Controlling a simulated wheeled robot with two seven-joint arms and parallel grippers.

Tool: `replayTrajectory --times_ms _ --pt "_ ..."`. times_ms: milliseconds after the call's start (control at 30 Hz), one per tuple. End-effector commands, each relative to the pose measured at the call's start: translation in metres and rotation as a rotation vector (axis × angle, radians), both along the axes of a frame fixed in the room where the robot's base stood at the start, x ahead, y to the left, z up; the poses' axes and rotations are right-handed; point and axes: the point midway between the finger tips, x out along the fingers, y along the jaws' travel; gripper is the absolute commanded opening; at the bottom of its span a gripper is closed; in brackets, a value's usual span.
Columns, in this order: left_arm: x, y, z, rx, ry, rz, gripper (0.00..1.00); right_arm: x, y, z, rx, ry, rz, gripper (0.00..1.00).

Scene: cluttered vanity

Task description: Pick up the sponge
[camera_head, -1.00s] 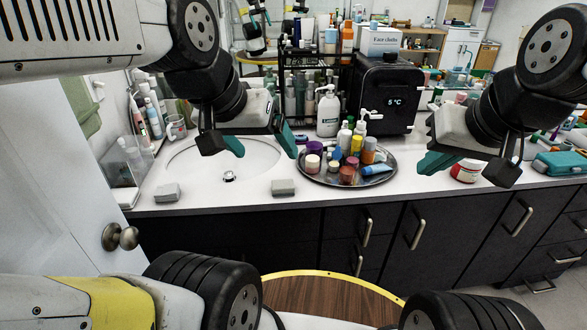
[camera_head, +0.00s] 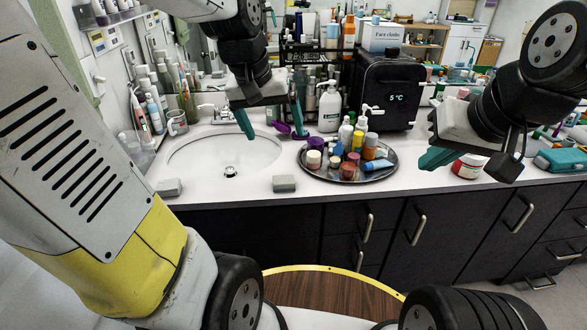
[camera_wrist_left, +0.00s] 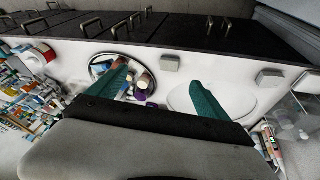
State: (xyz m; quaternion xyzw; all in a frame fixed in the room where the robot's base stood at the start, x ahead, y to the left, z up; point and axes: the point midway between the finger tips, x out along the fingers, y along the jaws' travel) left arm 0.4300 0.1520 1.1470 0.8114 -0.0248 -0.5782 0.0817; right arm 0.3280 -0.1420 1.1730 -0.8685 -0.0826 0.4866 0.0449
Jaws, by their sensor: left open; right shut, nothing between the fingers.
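Two pale grey blocks lie flat near the counter's front edge, and I cannot tell which is the sponge. One block (camera_head: 285,183) is between the sink and the round tray; it also shows in the left wrist view (camera_wrist_left: 170,63). The other block (camera_head: 170,187) is at the sink's front left, and in the left wrist view (camera_wrist_left: 269,78). My left gripper (camera_head: 272,122) is open and empty, above the back right of the sink, behind and above the nearer-tray block. My right gripper (camera_head: 432,160) is shut and empty, right of the tray.
The round metal tray (camera_head: 312,175) holds several bottles and jars. A white pump bottle (camera_head: 329,108) and black appliance (camera_head: 388,90) stand behind it. The sink basin (camera_head: 205,160) is empty. A red-and-white jar (camera_head: 467,166) is below the right gripper. Counter around both blocks is clear.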

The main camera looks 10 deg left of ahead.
Motion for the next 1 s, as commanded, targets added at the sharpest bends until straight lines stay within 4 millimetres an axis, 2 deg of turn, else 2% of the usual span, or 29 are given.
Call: replayTrajectory --times_ms 33,200,400,500,600,1000 --pt "0.018 0.001 -0.013 0.005 0.044 0.018 0.89 0.000 0.000 0.000 0.000 0.000 0.000 0.00" --pt "0.072 0.005 -0.059 0.031 0.164 0.086 0.89 0.000 0.000 0.000 0.000 0.000 0.000 0.00" --pt "0.120 0.008 -0.125 0.071 0.283 0.156 0.89 0.000 0.000 0.000 0.000 0.000 0.000 0.00" --pt "0.133 0.010 -0.151 0.089 0.320 0.178 0.89 0.000 0.000 0.000 0.000 0.000 0.000 0.00" --pt "0.140 0.010 -0.167 0.099 0.342 0.192 0.89 0.000 0.000 0.000 0.000 0.000 0.000 0.00" --pt "0.143 0.012 -0.209 0.104 0.353 0.199 0.89 0.000 0.000 0.000 0.000 0.000 0.000 0.00"
